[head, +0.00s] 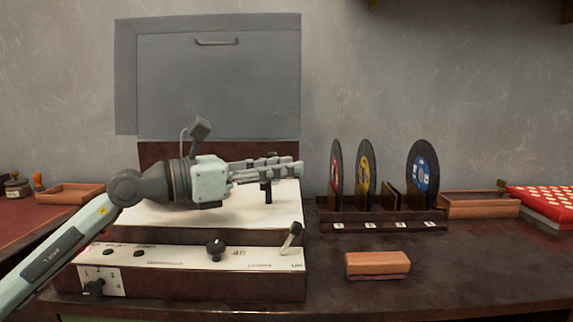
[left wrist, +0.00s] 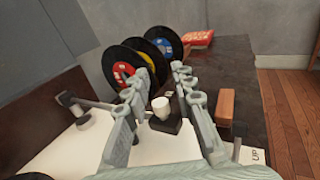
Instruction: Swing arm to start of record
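The record player (head: 190,285) stands on the dark table with its grey lid (head: 215,85) raised and a white top. My left gripper (head: 275,168) is above the right part of that top, pointing right. In the left wrist view its two fingers (left wrist: 157,85) are apart, with a gap between them. A thin rod, apparently the tonearm (left wrist: 105,104), runs from a dark pivot at left toward the gap. A dark block with a pale round cap (left wrist: 161,106) shows between the fingers; contact cannot be told. My right gripper is not in view.
A dark rack (head: 380,222) holds upright records with red, yellow and blue labels, right of the player. A brown block (head: 377,263) lies in front of it. A small lever (head: 291,238) and a black knob (head: 215,249) stand on the player's front. Table at front right is clear.

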